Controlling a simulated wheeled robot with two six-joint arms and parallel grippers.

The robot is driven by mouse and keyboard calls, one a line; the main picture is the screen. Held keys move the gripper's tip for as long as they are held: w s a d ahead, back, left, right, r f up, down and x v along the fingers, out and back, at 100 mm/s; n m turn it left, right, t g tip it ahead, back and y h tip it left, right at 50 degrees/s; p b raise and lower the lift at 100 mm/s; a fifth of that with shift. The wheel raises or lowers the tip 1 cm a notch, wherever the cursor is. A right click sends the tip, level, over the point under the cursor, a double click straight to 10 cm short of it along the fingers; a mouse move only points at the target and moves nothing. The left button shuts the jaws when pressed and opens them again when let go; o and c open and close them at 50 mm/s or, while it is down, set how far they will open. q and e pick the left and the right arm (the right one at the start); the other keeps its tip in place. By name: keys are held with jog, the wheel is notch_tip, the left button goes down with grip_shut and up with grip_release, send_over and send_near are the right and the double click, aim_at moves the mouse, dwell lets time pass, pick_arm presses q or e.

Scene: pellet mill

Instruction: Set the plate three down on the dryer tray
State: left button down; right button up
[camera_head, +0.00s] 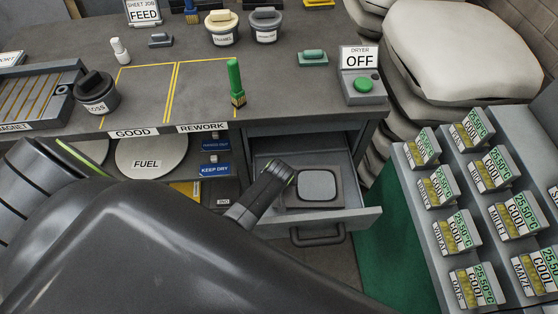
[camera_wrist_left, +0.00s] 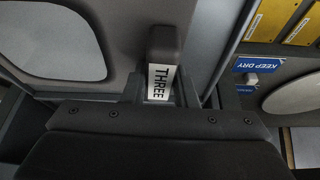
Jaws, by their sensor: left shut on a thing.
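Plate three (camera_head: 317,184) is a dark grey plate with a pale rounded-square face, seen in the head view over the open drawer-like dryer tray (camera_head: 352,217) below the counter. My left gripper (camera_head: 272,188) reaches in from the left and is shut on the plate's grip at its left side. In the left wrist view the dark grip with its white THREE label (camera_wrist_left: 162,82) is between the fingers, and the pale face (camera_wrist_left: 55,40) shows at the left. I cannot tell whether the plate touches the tray floor. My right gripper is not in view.
The DRYER OFF box (camera_head: 361,85) with a green button stands on the counter above the drawer. A green-handled brush (camera_head: 235,82) stands near the counter edge. A rack with labelled blocks (camera_head: 425,215) is at the right. The FUEL disc (camera_head: 150,157) is below the counter.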

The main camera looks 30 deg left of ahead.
pick_arm(q)
jog(key=shift+w+f+b, duration=0.15)
jog(key=shift+f+b, duration=0.25)
jog(key=shift+f, duration=0.1)
jog(key=shift+f, duration=0.15)
dwell(0.3)
jog(key=c, duration=1.1)
grip_release()
jog(key=shift+c, duration=0.2)
jog(key=shift+o, duration=0.7)
jog(key=shift+s+f, duration=0.15)
jog(key=shift+s, duration=0.1)
jog(key=o, duration=1)
jog(key=shift+w, duration=0.1)
